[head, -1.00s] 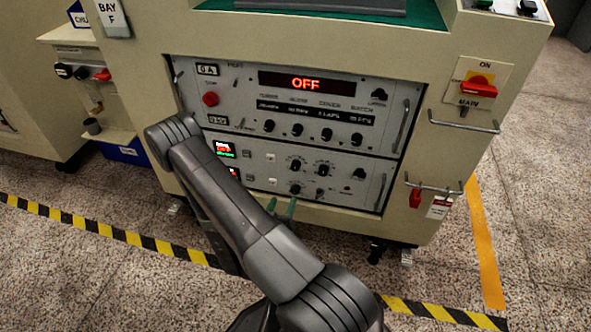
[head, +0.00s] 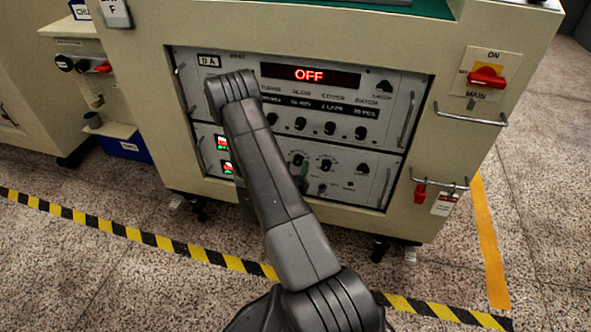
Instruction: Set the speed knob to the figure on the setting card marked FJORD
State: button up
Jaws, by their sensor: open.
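The grey control panel (head: 345,98) has a red display (head: 309,75) that reads OFF. Under it is a row of several black knobs (head: 328,128); their small labels are too blurred to name the speed knob surely. A lower panel (head: 345,190) holds more black knobs (head: 325,165). I cannot read FJORD on any card in view.
A red main switch (head: 487,77) is on the right of the cream cabinet (head: 450,140). A blue bin (head: 128,147) stands at the left. Striped tape (head: 130,234) crosses the floor.

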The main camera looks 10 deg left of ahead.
jog(key=shift+w, duration=0.1)
jog(key=c, duration=1)
jog(key=shift+o, duration=0.2)
jog(key=shift+f+m+b, duration=0.1)
jog(key=shift+m+b, duration=0.2)
jog(key=shift+b, duration=0.1)
jog(key=shift+f+m+b, duration=0.15)
jog(key=shift+m+b, duration=0.65)
jog(key=shift+b, duration=0.25)
jog(key=m+b, duration=0.2)
jog(key=shift+m, duration=0.3)
jog(key=m, duration=0.3)
jog(key=shift+r+m+b, duration=0.25)
jog(key=shift+m+b, duration=0.05)
jog(key=shift+m, duration=1.9)
